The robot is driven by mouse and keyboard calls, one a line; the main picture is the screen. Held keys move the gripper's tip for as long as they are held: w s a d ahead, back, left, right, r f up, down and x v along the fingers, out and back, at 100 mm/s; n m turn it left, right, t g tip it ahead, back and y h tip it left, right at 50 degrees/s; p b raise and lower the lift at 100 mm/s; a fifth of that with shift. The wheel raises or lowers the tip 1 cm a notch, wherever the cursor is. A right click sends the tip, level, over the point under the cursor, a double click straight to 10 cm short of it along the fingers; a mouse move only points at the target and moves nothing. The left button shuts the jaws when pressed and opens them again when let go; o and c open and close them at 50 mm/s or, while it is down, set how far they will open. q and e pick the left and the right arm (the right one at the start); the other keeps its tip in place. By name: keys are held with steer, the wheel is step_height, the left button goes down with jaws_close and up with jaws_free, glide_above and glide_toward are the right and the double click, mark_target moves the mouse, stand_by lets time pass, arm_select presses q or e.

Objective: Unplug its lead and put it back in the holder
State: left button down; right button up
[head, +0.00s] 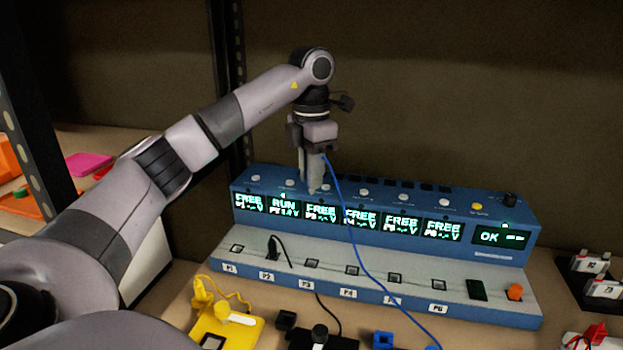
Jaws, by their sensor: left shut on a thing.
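My left gripper (314,186) points down just in front of and above the blue station (485,208), near its third display. It is shut on the end of a blue lead (352,230); the held plug is mostly hidden by the fingers. The lead hangs from the gripper across the station's front and down to the bottom edge. A blue holder (383,341) shows partly at the bottom edge. A black plug (272,246) with a black lead sits in port P2. Its display reads RUN; the other port displays read FREE. My right gripper is not in view.
A yellow unit (230,330) with a yellow lead and a black unit (325,339) stand before the station. A black tray (575,284) lies at right. A dark shelf post (40,140) stands at left.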

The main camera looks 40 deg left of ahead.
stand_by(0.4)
arm_select(q)
step_height(320, 180, down, 11)
steer(key=b, duration=0.5)
stand_by(0.4)
steer(key=s+d+p, duration=0.1)
steer(key=d, duration=0.9)
steer(key=shift+s+d+p, duration=0.3)
steer(key=shift+d+p, duration=0.05)
steer(key=shift+d, duration=0.05)
steer(key=s+d+p, duration=0.1)
steer(key=d, duration=0.9)
steer(key=shift+s+d, duration=0.3)
steer(key=shift+d, duration=0.1)
